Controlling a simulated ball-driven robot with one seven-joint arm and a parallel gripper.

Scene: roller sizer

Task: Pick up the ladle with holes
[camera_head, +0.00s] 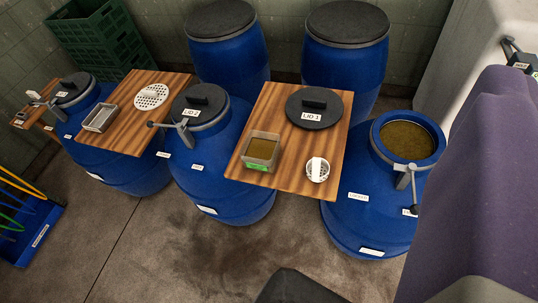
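Two white items with holes lie on the wooden boards. A small round white cup-like piece with holes and an upright white handle (317,170) sits near the front right corner of the right board (268,110). A flat white perforated disc (152,96) with a white bar across it lies on the left board (128,134). I cannot tell for certain which one is the ladle with holes. Both rest apart from the other things on their boards. My gripper's fingers do not show.
Blue drums (210,165) stand under and between the boards. The right one is an open drum (357,205) with brown contents. Lid 3 (323,118) and a tray of brown material (262,133) lie on the right board. An empty metal tray (100,117) is on the left board. Floor (160,250) in front is clear.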

